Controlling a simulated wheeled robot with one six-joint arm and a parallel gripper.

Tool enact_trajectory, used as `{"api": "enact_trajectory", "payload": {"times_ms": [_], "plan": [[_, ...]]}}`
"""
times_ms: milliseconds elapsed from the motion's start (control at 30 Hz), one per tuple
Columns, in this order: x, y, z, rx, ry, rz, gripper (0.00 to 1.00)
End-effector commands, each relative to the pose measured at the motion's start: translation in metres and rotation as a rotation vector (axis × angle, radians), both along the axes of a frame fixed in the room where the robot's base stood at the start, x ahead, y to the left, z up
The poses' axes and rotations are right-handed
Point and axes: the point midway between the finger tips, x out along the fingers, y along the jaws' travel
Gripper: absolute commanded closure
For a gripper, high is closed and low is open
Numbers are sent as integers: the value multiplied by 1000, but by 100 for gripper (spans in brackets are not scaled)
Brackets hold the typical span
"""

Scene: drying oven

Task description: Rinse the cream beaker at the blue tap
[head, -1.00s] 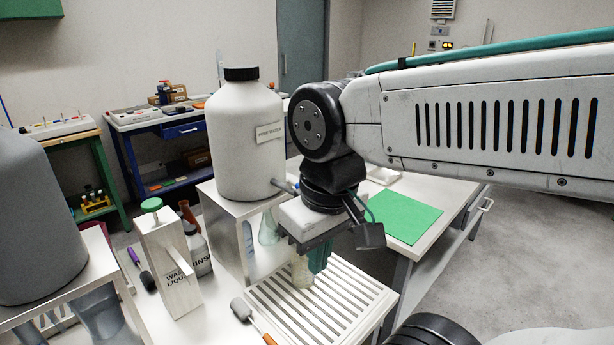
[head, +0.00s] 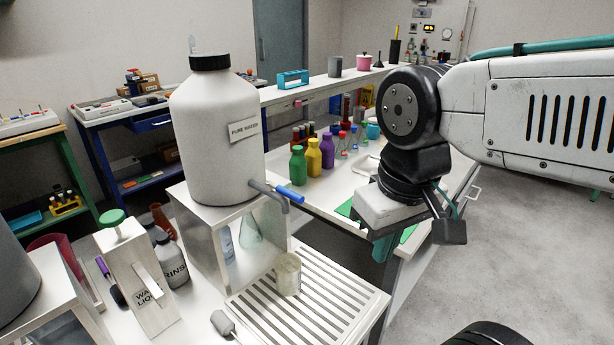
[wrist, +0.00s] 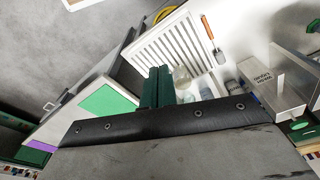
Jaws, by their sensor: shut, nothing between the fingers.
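The cream beaker (head: 288,273) stands upright at the back left of the slatted drain rack (head: 318,319). It looks to be below the spout of the tap, whose blue lever (head: 291,194) points right and forward from the white PURE WATER bottle (head: 218,135). My gripper (head: 383,248) is shut and empty, to the right of the beaker and apart from it. In the wrist view its green fingers (wrist: 157,88) are together, with the beaker (wrist: 182,80) just to their right. I cannot tell whether water is in the beaker.
A wash liquid dispenser (head: 140,275) with a green knob and a rinse bottle (head: 173,262) stand left of the metal stand (head: 208,232). Several coloured bottles (head: 314,157) stand behind. A green sheet (wrist: 107,101) lies beside my gripper.

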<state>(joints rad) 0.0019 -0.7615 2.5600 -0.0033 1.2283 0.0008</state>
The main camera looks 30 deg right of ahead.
Motion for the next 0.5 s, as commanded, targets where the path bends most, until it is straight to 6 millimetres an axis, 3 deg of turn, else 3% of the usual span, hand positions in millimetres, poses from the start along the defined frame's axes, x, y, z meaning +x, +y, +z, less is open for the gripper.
{"api": "enact_trajectory", "payload": {"times_ms": [267, 367, 500], "plan": [[12, 2, 12, -11, 7, 104, 100], [36, 4, 31, -29, 20, 299, 100], [87, 9, 67, -62, 45, 711, 100]]}}
